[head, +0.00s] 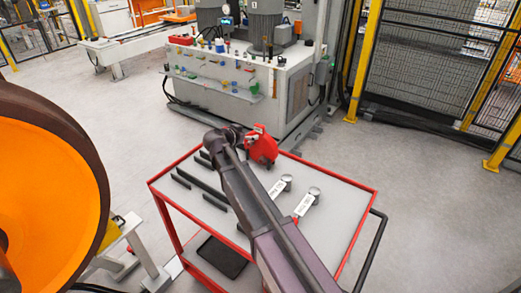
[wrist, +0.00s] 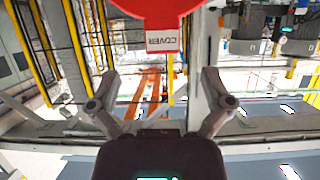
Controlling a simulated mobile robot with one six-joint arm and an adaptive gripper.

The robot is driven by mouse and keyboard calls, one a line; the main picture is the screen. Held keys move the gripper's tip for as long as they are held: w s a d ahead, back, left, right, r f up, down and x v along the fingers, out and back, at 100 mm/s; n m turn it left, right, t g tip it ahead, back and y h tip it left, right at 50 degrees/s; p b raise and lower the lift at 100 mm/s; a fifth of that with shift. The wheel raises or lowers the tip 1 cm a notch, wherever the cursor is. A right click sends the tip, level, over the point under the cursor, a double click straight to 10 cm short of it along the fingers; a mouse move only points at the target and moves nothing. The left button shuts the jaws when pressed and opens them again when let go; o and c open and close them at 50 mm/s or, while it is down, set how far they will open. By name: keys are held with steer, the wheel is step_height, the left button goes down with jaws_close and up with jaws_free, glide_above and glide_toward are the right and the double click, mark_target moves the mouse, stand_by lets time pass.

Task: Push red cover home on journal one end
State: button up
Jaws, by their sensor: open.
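The red cover (wrist: 160,10) with a white COVER label shows at the top of the wrist view, its label upside down. My gripper (wrist: 157,78) is open there, with its two fingers apart and nothing between them. The cover lies above the fingertips in the picture; I see no contact. In the head view, a red piece (head: 262,147) shows just beside the far end of my arm, over the cart's back edge. I cannot tell whether it rests on the cart. My gripper is not clearly seen there. No journal end is clearly visible.
A red-framed cart (head: 345,207) holds dark bars (head: 205,186) and two white-tagged tools (head: 307,202). A large orange wheel (head: 45,190) stands at left. Behind is a hydraulic unit (head: 245,85); yellow-posted fencing (head: 430,60) stands at right. The floor between is clear.

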mark_target(258, 132)
steer(key=shift+b+x, duration=0.5)
steer(key=shift+x, duration=1.35)
steer(key=shift+w+d, duration=0.1)
steer(key=b+x, duration=0.1)
steer(key=x, duration=0.1)
steer(key=b+x, duration=0.1)
steer(key=x, duration=0.1)
steer(key=shift+f, duration=0.25)
steer(key=shift+w+d+f, duration=0.1)
steer(key=shift+w+d, duration=0.05)
steer(key=shift+w, duration=0.25)
steer(key=shift+c, duration=0.2)
steer(key=c, duration=1.3)
